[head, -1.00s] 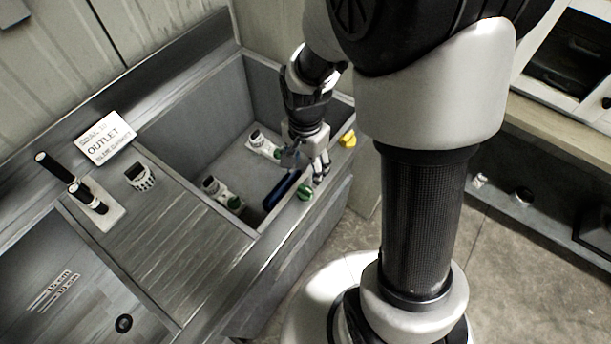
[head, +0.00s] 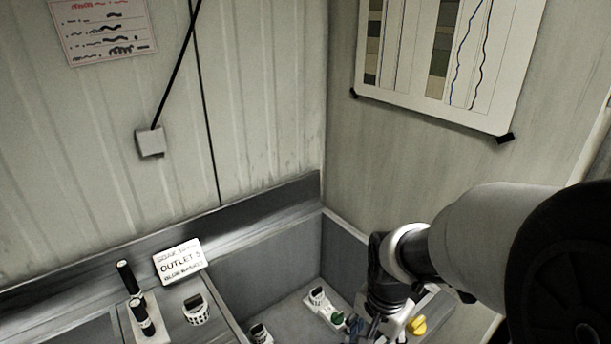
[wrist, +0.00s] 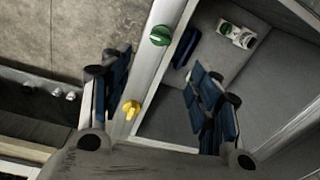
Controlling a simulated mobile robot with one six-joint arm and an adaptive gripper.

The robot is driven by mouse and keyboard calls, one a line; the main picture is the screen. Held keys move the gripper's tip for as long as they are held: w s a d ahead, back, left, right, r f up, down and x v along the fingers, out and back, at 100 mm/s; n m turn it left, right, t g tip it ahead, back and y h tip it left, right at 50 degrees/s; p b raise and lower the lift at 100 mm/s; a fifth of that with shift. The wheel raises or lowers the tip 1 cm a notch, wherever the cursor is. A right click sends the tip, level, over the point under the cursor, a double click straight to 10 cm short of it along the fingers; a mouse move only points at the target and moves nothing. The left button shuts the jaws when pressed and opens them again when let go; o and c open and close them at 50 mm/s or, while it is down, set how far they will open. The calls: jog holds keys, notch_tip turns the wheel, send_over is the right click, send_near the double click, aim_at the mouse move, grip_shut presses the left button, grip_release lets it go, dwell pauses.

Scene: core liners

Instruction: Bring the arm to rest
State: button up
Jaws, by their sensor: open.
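My gripper (head: 385,328) hangs at the bottom edge of the head view, over the right side of the grey sink, with its fingertips cut off. In the wrist view my gripper (wrist: 155,88) has its two fingers spread wide. Nothing is held between them. Below them run the sink's pale rim (wrist: 150,75), a yellow knob (wrist: 131,109) and a green knob (wrist: 160,36). The yellow knob also shows right of my gripper in the head view (head: 417,325).
A white-and-green fitting (head: 322,303) lies in the sink, and another (head: 260,335) shows at the bottom edge. A dark blue bar (wrist: 187,47) lies inside the rim. Walls close the back.

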jog(key=s+r+n+t+b, duration=0.1)
jog(key=s+r+n+t, duration=0.2)
jog(key=s+r+n, duration=0.6)
jog(key=s+r, duration=0.3)
jog(key=s, duration=0.2)
jog(key=shift+t, duration=0.4)
